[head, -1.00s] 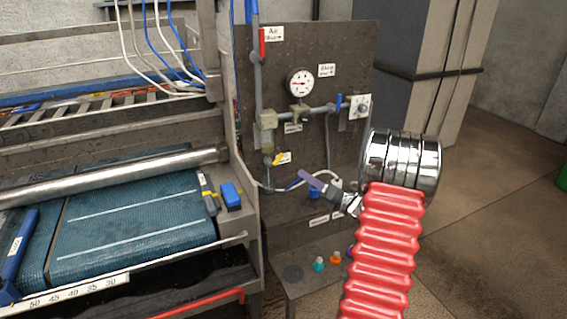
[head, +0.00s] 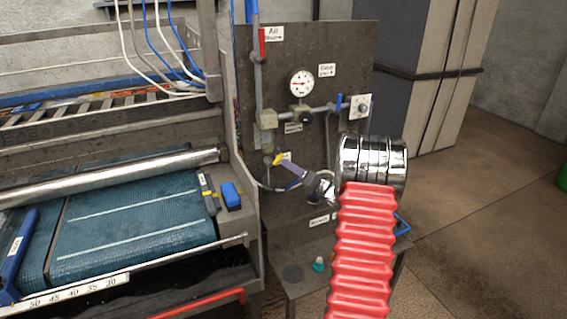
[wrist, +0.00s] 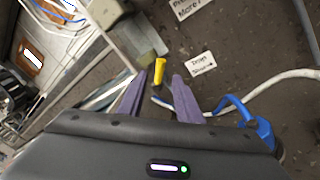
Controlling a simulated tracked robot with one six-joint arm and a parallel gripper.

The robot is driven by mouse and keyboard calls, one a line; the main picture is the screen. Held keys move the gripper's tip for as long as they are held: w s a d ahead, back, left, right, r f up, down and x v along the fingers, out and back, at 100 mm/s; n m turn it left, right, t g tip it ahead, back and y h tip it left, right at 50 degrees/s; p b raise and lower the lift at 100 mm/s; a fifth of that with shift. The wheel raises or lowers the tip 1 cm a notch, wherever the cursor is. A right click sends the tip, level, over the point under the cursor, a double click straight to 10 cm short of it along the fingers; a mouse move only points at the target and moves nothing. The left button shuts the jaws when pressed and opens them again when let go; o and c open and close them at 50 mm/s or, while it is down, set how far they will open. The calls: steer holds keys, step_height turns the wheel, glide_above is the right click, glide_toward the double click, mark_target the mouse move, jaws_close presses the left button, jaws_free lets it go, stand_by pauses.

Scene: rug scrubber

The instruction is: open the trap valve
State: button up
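The trap valve shows as a small yellow handle (head: 278,159) at the foot of the filter bowl (head: 268,142) on the dark panel. In the wrist view the yellow handle (wrist: 160,71) stands in the gap between my two purple fingertips, beside the white trap label (wrist: 201,64). My gripper (head: 286,164) is open, with its fingertips at the handle's right side in the head view. In the wrist view my gripper (wrist: 160,75) holds nothing. I cannot tell whether either finger touches the handle.
A white hose (wrist: 280,78) and a blue fitting (wrist: 250,122) lie right of my fingers. The panel (head: 345,60) carries a gauge (head: 301,82), a red lever (head: 263,42) and a blue lever (head: 338,103). The scrubber frame (head: 243,225) stands close on the left.

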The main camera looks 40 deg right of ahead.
mark_target(280, 159)
steer(key=w, duration=0.5)
steer(key=shift+s, duration=0.1)
steer(key=shift+c, duration=0.5)
jaws_close()
